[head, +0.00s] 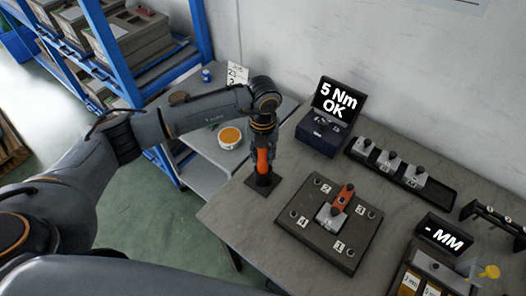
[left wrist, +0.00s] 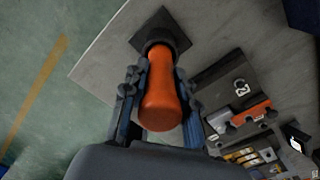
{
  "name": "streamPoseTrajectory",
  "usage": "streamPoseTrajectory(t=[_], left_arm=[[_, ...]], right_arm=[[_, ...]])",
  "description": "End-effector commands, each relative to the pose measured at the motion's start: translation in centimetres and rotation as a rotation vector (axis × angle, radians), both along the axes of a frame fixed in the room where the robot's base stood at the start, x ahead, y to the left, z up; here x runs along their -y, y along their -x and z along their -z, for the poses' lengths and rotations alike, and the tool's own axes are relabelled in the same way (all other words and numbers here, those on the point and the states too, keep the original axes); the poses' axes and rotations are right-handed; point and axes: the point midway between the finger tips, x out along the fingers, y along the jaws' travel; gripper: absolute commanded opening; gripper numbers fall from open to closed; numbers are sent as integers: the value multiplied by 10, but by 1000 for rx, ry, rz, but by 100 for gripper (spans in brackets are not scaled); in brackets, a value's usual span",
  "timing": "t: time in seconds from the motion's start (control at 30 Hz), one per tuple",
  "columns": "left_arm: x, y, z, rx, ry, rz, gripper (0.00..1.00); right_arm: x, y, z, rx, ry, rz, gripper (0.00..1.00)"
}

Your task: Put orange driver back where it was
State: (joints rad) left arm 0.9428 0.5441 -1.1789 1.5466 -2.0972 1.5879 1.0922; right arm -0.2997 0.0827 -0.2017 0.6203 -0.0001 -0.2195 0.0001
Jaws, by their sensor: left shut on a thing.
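The orange driver (head: 263,160) stands upright at the left corner of the grey worktable, its lower end at a dark holder with a square base (head: 262,184). My left gripper (head: 263,137) comes from above and is shut on the driver's handle. In the left wrist view the orange handle (left wrist: 162,85) lies between the two fingers of my left gripper (left wrist: 160,105), with the square base (left wrist: 162,30) beyond it. The driver's tip is hidden, so I cannot tell how deep it sits in the holder. My right gripper is not in view.
A dark numbered plate (head: 299,230) with an orange-red part (head: 343,197) lies right of the holder. A display (head: 338,100) reads "5 Nm OK". Another display (head: 444,235) reads "- MM". A black tray (head: 440,192) lies along the wall. A blue rack stands at the left.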

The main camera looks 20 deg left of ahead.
Motion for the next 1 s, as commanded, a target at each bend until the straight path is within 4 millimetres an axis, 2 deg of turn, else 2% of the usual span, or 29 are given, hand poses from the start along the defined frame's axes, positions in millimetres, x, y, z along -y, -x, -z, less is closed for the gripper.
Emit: streamPoseTrajectory(t=[0.27,0.3,0.37,0.4,0.77,0.8,0.87,1.0], left_arm=[[1,-1,3,2,2,0,0],[0,0,2,1,1,0,37],[0,0,2,1,1,0,49],[0,0,2,1,1,0,51],[0,0,-4,1,2,0,51],[1,-1,-5,4,2,0,51],[1,-2,-12,5,3,1,51],[0,-2,-40,8,3,1,51]], right_arm=[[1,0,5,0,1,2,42],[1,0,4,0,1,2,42],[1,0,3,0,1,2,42],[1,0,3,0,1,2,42],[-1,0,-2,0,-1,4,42],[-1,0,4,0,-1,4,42],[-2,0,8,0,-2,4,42],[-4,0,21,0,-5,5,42]])
